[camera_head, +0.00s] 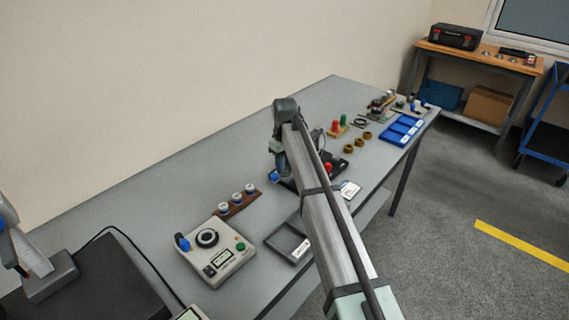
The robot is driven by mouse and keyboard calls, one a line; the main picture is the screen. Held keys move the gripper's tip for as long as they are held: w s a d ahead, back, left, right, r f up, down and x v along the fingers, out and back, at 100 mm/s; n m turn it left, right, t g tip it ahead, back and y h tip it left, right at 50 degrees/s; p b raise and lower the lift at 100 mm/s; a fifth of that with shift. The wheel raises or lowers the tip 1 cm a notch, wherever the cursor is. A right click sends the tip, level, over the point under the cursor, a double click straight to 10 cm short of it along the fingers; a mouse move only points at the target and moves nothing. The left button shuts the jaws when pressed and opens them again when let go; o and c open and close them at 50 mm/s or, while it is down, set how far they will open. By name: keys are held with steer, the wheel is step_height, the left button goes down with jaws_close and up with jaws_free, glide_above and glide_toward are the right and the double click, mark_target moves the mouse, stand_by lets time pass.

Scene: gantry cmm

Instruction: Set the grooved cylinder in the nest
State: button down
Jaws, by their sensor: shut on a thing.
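My gripper (279,168) points down over the middle of the table, beside a dark fixture. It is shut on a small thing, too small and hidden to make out. A blue part (274,177) shows at its lower end; I cannot tell whether it is held or stands behind. The dark fixture (312,181) is partly hidden by my arm, with a red knob (328,168) at its right. I cannot make out a nest there.
A grey control box (218,255) with a dial and a strip of white-topped pieces (237,201) lie left of my arm. A shallow grey tray (287,242) is at the front edge. The table's back left is clear.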

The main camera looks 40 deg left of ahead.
steer(key=shift+f, duration=0.2)
steer(key=c, duration=0.8)
jaws_free()
steer(key=shift+o, duration=0.4)
steer(key=shift+o, duration=1.2)
steer(key=shift+s, duration=0.1)
steer(key=shift+c, duration=0.5)
